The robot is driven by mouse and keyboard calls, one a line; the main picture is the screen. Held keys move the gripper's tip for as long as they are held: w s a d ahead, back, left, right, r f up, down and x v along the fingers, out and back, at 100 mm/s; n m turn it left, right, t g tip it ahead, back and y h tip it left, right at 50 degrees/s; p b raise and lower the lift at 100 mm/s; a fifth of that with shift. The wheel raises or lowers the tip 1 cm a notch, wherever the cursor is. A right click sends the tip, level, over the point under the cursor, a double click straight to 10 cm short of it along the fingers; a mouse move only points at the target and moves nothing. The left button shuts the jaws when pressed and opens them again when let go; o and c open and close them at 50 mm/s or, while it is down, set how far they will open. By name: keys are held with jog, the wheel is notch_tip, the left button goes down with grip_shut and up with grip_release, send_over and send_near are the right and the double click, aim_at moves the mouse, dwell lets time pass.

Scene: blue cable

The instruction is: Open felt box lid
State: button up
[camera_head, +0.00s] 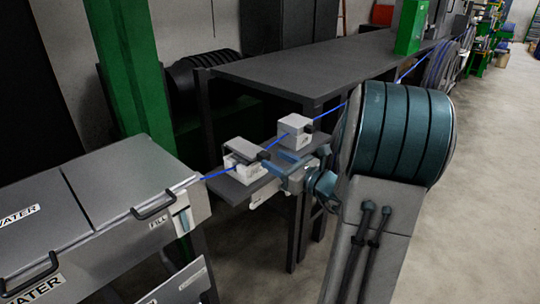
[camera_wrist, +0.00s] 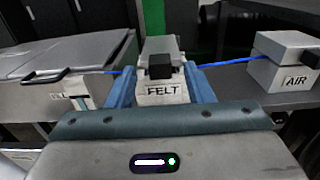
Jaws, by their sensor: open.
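The felt box (camera_wrist: 163,94) is a small pale box labelled FELT, with a grey lid (camera_wrist: 158,47) and a dark handle block (camera_wrist: 160,68) at its front. In the head view the felt box (camera_head: 246,171) stands on a dark shelf, and its lid (camera_head: 242,149) looks raised from the base, with a dark gap between them. How far the lid is open is hard to tell. My gripper (camera_wrist: 160,72) is open, with one blue finger on each side of the box front. In the head view my gripper (camera_head: 284,160) is close to the box's right side. Finger contact cannot be told.
The air box (camera_wrist: 283,62) stands on the same shelf. A blue cable (camera_head: 217,175) runs through the line of boxes. Grey water tanks (camera_head: 70,215) with black handles lie left. A dark table (camera_head: 310,68) stands behind. Floor at right is clear.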

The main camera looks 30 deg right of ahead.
aim_at(268, 156)
jog(key=shift+x, duration=1.55)
jog(key=shift+c, duration=0.4)
grip_shut()
